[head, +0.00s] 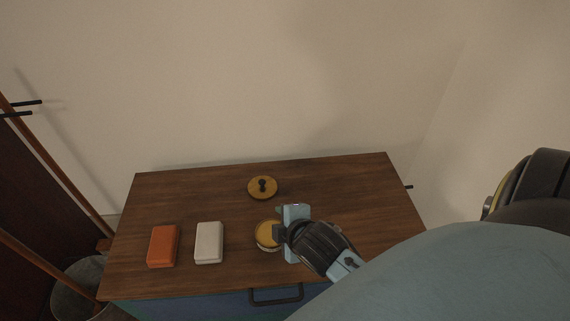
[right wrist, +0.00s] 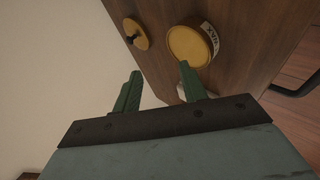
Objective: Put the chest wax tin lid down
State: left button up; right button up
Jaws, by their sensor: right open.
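The wax tin lid (head: 262,187), a round yellow disc with a dark knob on top, lies knob up on the wooden chest top, behind the tin. It also shows in the right wrist view (right wrist: 133,38). The round yellow wax tin (head: 266,235) stands in front of it, apart from the lid; its pale side label reads WAX in the right wrist view (right wrist: 188,46). My right gripper (head: 283,224) is over the tin's right side in the head view and hides part of it. In the right wrist view its green fingers (right wrist: 159,72) are spread, with nothing between them.
An orange block (head: 163,246) and a white block (head: 209,243) lie on the chest top (head: 340,184) left of the tin. The right part of the top is clear. A dark handle (head: 276,294) is on the chest front. A grey bin (head: 78,285) stands at the left.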

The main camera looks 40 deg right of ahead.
jog(key=s+a+r+m+g+y, duration=0.2)
jog(key=s+a+m, duration=0.3)
jog(key=m, duration=0.5)
jog(key=shift+s+a+r+y, duration=0.15)
jog(key=shift+s+r+y, duration=0.55)
jog(key=shift+s, duration=0.55)
jog(key=shift+r, duration=0.1)
